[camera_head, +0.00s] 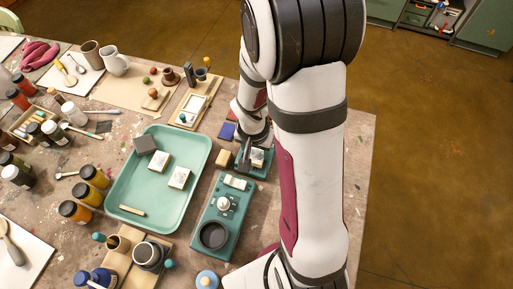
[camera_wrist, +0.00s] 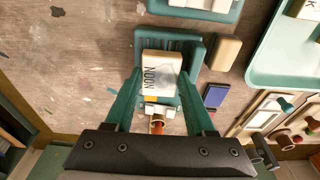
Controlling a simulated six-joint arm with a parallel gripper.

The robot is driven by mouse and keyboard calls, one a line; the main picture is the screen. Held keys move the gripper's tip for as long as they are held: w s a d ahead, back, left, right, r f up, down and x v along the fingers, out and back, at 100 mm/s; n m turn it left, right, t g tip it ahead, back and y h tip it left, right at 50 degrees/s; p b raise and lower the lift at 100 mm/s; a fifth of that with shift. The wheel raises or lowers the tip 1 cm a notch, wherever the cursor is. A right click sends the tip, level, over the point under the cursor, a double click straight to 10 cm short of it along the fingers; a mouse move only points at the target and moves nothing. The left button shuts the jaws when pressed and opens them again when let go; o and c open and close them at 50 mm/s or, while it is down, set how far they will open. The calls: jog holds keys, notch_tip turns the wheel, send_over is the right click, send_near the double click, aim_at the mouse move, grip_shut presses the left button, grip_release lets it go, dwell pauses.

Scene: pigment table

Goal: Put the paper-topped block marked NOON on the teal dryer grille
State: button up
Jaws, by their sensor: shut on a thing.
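The NOON block (camera_wrist: 161,68), pale-sided with a white paper top lettered NOON, is between the fingers of my gripper (camera_wrist: 160,78) in the wrist view. My gripper is shut on it. The block is over the teal dryer grille (camera_wrist: 172,38), whose slats show behind and beside it. I cannot tell whether its underside touches the grille. In the head view the block (camera_head: 257,156) shows small beside the fingers, above the grille (camera_head: 264,172). My arm hides part of that area.
A green tray (camera_head: 132,190) left of the grille holds two paper-topped blocks (camera_head: 159,160) (camera_head: 179,177) and a dark block (camera_head: 145,144). A plain wooden block (camera_head: 222,158) stands close beside the grille. A teal device (camera_head: 230,208) with a dark round dish lies in front.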

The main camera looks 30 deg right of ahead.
jog(key=shift+f, duration=0.2)
jog(key=shift+f, duration=0.3)
jog(key=shift+f, duration=0.15)
dwell(0.3)
jog(key=o, duration=1.4)
jog(key=c, duration=0.4)
jog(key=o, duration=0.3)
jog(key=shift+o, duration=0.2)
